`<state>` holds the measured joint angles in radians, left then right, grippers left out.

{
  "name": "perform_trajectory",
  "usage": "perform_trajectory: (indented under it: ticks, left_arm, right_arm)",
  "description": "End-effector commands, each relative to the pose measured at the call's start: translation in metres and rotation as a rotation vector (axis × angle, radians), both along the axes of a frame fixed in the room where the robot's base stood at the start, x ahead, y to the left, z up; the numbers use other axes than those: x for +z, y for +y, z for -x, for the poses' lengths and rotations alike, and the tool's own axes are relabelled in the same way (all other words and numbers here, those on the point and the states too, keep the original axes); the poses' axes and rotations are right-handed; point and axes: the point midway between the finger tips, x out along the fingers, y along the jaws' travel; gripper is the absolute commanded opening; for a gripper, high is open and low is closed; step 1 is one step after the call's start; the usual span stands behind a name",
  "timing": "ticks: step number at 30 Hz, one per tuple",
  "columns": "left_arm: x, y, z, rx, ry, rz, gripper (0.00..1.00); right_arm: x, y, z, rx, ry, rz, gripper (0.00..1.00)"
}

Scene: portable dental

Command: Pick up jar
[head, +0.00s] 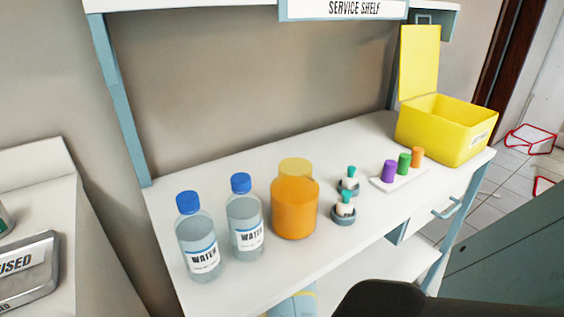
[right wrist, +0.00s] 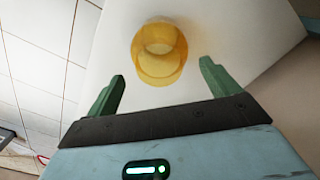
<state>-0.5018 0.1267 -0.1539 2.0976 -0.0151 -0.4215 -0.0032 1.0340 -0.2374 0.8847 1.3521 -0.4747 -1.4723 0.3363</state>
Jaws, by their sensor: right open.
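The jar (head: 295,205) is orange and see-through with a yellow top. It stands upright on the white shelf unit's top (head: 240,172), right of two water bottles. In the right wrist view the jar (right wrist: 160,68) shows as a round yellow shape on a white surface. My right gripper (right wrist: 161,72) is open and empty. Its green fingers point toward the jar, one to each side of it in the picture, with no visible contact. My left gripper is not in view.
Water bottles with blue caps (head: 198,240) (head: 246,217) stand close left of the jar. Small teal-topped bottles (head: 348,181) (head: 344,206) stand close right. Further right are a white holder with coloured vials (head: 388,172) and an open yellow box (head: 440,125). The surface behind the jar is clear.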

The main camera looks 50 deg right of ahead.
Motion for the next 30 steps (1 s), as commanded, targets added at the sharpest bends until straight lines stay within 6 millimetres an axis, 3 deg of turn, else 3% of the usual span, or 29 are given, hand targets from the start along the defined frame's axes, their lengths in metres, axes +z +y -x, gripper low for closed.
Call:
perform_trajectory:
  ticks: [1,6,16,30]
  left_arm:
    - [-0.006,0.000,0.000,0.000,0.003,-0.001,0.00]
    - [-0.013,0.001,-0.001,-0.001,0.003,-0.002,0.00]
    - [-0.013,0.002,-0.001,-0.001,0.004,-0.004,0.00]
    - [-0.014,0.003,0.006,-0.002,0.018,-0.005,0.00]
  right_arm:
    - [-0.012,0.001,0.001,0.001,0.003,-0.002,0.88]
    - [-0.032,0.001,0.002,0.000,0.003,-0.001,0.88]
    - [-0.037,0.001,0.001,0.000,0.000,0.000,0.88]
    - [-0.037,0.001,0.002,0.000,0.001,0.000,0.28]
